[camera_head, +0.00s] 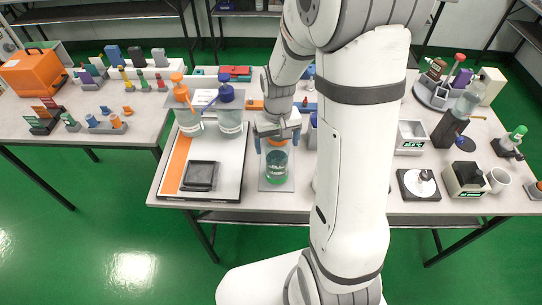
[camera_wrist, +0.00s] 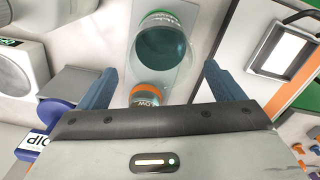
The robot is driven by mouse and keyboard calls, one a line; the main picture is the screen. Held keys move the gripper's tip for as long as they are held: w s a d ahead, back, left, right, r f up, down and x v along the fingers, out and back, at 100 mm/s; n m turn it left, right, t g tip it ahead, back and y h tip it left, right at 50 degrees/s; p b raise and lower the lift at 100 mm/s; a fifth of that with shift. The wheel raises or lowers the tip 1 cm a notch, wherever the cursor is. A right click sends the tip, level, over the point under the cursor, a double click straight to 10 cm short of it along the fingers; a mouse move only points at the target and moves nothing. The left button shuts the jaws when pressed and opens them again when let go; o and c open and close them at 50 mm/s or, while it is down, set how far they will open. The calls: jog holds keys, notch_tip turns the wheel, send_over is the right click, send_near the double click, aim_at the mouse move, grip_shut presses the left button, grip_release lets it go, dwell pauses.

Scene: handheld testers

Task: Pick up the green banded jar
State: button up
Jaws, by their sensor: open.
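The green banded jar (camera_wrist: 165,50) is a teal see-through jar with green at its far end in the wrist view. It stands on a pale grey tray (camera_wrist: 187,77). In the head view the jar (camera_head: 277,163) shows just below my gripper (camera_head: 277,143), towards the front edge of the table. Contact with either cannot be told.
A white board (camera_head: 218,152) with an orange strip and a black square dish (camera_head: 201,175) is to the left. Two spray bottles (camera_head: 188,121) (camera_head: 230,118) stand behind the dish. A black-based scale (camera_head: 418,185) and a white mug (camera_head: 498,179) are to the right.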

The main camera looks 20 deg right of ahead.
jog(key=f, duration=0.5)
jog(key=s+f, duration=0.1)
jog(key=f, duration=0.1)
jog(key=shift+a+f, duration=0.1)
jog(key=shift+f, duration=0.2)
jog(key=shift+c, duration=0.5)
jog(key=shift+w, duration=0.1)
jog(key=c, duration=1.4)
